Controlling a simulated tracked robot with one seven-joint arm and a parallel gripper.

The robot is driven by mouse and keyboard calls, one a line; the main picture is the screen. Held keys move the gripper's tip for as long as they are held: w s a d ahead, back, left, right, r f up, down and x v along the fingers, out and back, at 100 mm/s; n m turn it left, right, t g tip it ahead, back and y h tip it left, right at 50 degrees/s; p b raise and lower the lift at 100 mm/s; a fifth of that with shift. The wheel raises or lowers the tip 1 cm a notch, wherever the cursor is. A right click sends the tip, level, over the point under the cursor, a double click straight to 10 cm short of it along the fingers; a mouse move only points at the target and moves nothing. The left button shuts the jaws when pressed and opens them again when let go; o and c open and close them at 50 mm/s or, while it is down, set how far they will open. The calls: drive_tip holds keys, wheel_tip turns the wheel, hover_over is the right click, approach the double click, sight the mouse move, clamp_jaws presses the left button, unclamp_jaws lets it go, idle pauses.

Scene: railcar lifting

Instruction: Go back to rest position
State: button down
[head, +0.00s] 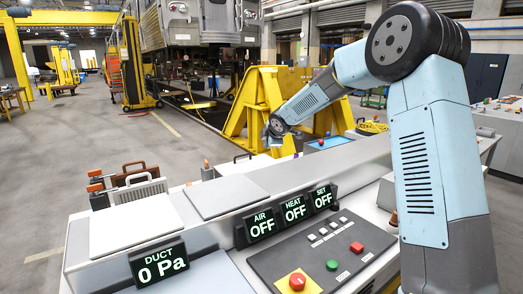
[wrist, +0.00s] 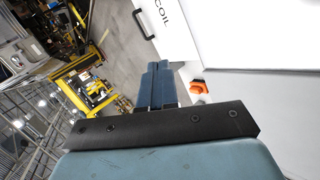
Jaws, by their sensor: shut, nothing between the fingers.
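My gripper (head: 274,138) is at the end of my blue-and-grey arm in the head view, raised above the far side of the console (head: 270,178) and in front of a yellow stand. In the wrist view its two blue fingers (wrist: 157,72) are together, with nothing visible between them. The console carries displays reading AIR OFF (head: 262,224), HEAT OFF (head: 294,209), SET OFF (head: 323,197) and DUCT 0 Pa (head: 160,262).
A red button (head: 297,282) and a green button (head: 332,265) sit on the near panel. A white surface marked COIL (wrist: 240,40) lies close beside the fingers in the wrist view, with an orange knob (wrist: 199,87). Yellow stands (head: 250,105) and a railcar (head: 185,25) are behind; floor at left is open.

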drive_tip(key=s+d+r+m+h, duration=0.1)
drive_tip(key=s+d+r+m, duration=0.35)
drive_tip(key=s, duration=0.45)
drive_tip(key=s+d+r+m+g+h, duration=0.1)
drive_tip(key=s+d+r+m+h, duration=0.15)
drive_tip(key=s+d, duration=0.45)
drive_tip(key=s+d+r+m+h, duration=0.1)
drive_tip(key=s+d+r+m, duration=0.3)
drive_tip(key=s, duration=0.6)
drive_tip(key=s+d+f+m+g, duration=0.1)
drive_tip(key=s+m, duration=0.2)
drive_tip(key=s, duration=0.6)
drive_tip(key=s+d+f+m+g+y, duration=0.1)
drive_tip(key=s+d+m, duration=0.1)
drive_tip(key=s, duration=0.7)
drive_tip(key=s+d+f+m, duration=0.2)
drive_tip(key=s+m, duration=0.2)
drive_tip(key=s, duration=0.5)
drive_tip(key=shift+d+g, duration=0.2)
drive_tip(key=shift+g, duration=0.2)
drive_tip(key=shift+s, duration=0.1)
